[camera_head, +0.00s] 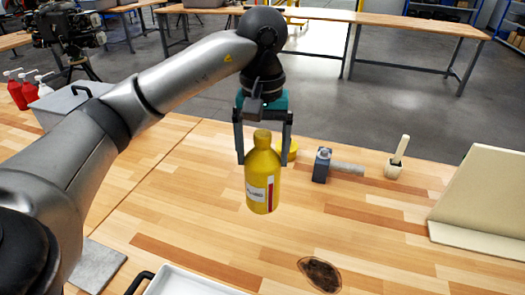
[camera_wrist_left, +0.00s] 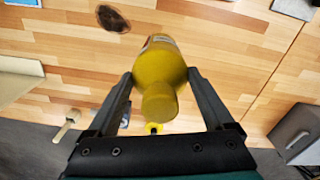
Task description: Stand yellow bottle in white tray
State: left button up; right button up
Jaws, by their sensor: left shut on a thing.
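The yellow bottle (camera_head: 263,185) is upright in the head view, with a white and red label on its side. My left gripper (camera_head: 262,161) is shut on it, one finger on each side of its upper body. In the left wrist view the bottle (camera_wrist_left: 158,66) sits between the fingertips (camera_wrist_left: 160,75), cap toward the camera. The bottle appears to be off the table, but the gap is hard to judge. The white tray (camera_head: 190,283) is only partly in view at the bottom edge of the head view, nearer than the bottle. My right gripper is not in view.
A beige panel (camera_head: 485,200) is at right, a grey plate (camera_head: 97,266) at left. A dark burn mark (camera_head: 320,273) lies on the clear front tabletop.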

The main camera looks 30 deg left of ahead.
pick_arm(q)
grip_shut()
jog(key=shift+f, duration=0.1)
